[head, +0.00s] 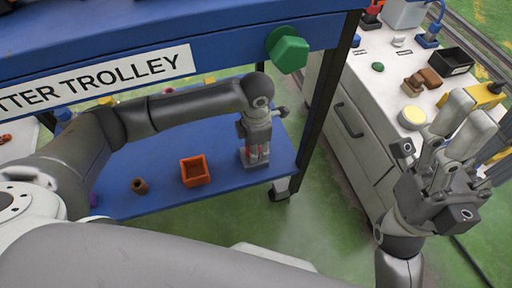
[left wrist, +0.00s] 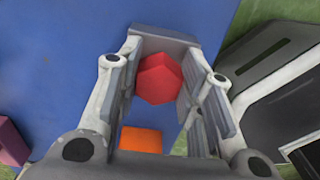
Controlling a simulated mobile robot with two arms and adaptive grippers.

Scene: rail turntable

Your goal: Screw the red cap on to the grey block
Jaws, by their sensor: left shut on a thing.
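The red cap (left wrist: 160,78) is a faceted red piece between the fingers of my left gripper (left wrist: 162,95) in the left wrist view. In the head view my left gripper (head: 257,152) points down over the lower blue shelf and is shut on the cap, with a little red showing between its fingers. The grey block (head: 254,165) is low under the fingers on the shelf, partly hidden by them. I cannot tell whether the cap touches it. My right gripper (head: 466,136) is at the right, fingers up, open and empty.
An orange open box (head: 195,172) and a brown ring (head: 139,186) are on the blue shelf (head: 225,193). A green knob (head: 289,52) sticks out from the trolley above. A white cabinet (head: 357,108) with small parts and a black bin (head: 455,62) stands right.

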